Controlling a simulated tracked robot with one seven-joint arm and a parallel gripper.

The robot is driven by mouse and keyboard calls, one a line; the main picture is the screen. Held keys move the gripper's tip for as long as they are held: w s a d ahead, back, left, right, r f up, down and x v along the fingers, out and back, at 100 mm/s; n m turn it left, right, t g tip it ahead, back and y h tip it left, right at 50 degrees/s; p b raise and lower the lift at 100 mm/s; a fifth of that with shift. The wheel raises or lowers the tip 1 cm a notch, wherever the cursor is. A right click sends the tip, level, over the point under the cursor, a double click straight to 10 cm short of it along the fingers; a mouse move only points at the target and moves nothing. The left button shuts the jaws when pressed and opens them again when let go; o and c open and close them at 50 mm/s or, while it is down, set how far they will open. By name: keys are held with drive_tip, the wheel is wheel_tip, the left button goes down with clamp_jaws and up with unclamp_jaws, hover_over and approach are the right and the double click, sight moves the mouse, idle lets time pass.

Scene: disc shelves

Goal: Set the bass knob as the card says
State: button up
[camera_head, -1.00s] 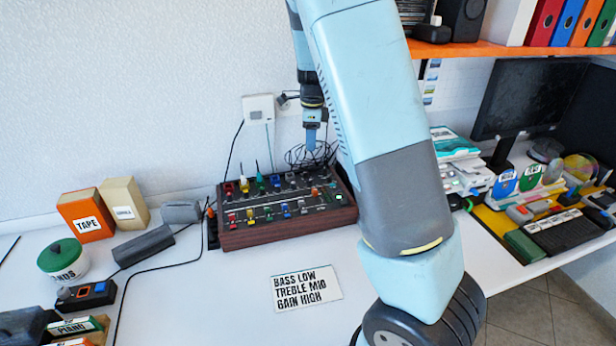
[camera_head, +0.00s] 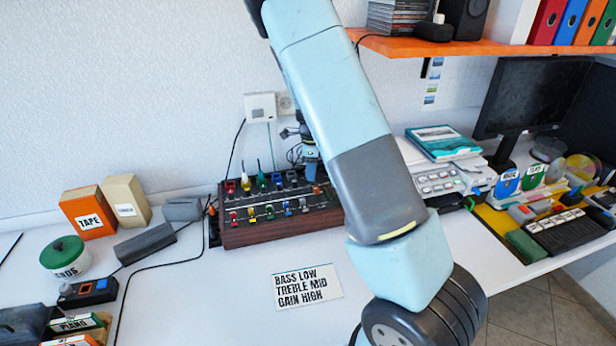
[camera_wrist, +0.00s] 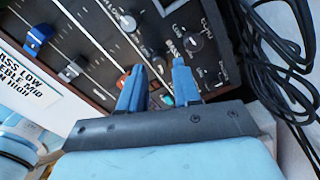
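The mixer (camera_head: 280,232) is a dark panel with wooden sides and several coloured knobs and sliders. The white card (camera_head: 307,287) in front of it reads "BASS LOW, TREBLE MID, GAIN HIGH"; part of it shows in the wrist view (camera_wrist: 28,82). My gripper (camera_head: 311,172) is over the mixer's right back part, partly behind my arm. In the wrist view my gripper (camera_wrist: 159,68) has its two blue fingers apart above the panel. A grey round knob (camera_wrist: 194,42) lies just beyond the fingertips, beside lettering that looks like "BASS". An orange-red knob (camera_wrist: 122,80) is partly hidden by the left finger.
Black cables (camera_wrist: 275,60) lie coiled beside the mixer. A wall box (camera_head: 260,107) is behind it. A TAPE box (camera_head: 88,214) and a green-lidded tin (camera_head: 63,258) stand left. A grey keyed device (camera_head: 445,180) stands right. The table around the card is clear.

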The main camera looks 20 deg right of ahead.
drive_tip(key=shift+f, duration=1.25)
clamp_jaws()
drive_tip(key=shift+a, duration=0.4)
drive_tip(key=shift+d+n, duration=0.3)
drive_tip(key=shift+d, duration=0.05)
